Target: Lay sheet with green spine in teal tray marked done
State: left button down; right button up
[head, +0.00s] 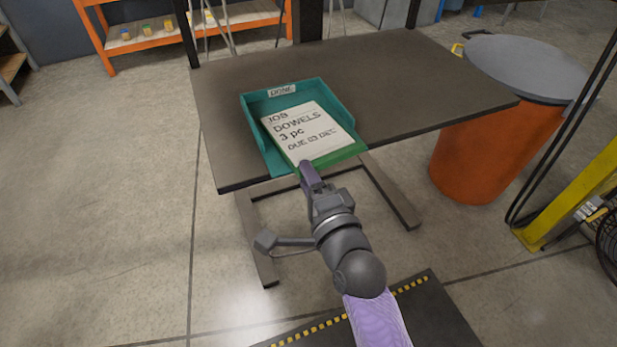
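The teal tray (261,125) stands on the dark table and bears a label reading DONE on its back wall. The sheet (318,133), white with job text about dowels and a green spine (336,158) along its near edge, lies inside the tray's outline, its spine at the tray's near side. I cannot tell whether it rests flat on the tray floor. My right gripper (304,166) reaches in from below, its tip at the left part of the green spine. Whether its fingers are closed on the spine is not clear. My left gripper is not in view.
The dark table (400,75) is clear to the right of the tray. An orange drum (497,150) with a grey lid stands right of the table. A yellow post (575,200) is at the far right. An orange shelf (150,45) stands behind.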

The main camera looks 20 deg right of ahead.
jog(key=shift+o, duration=0.8)
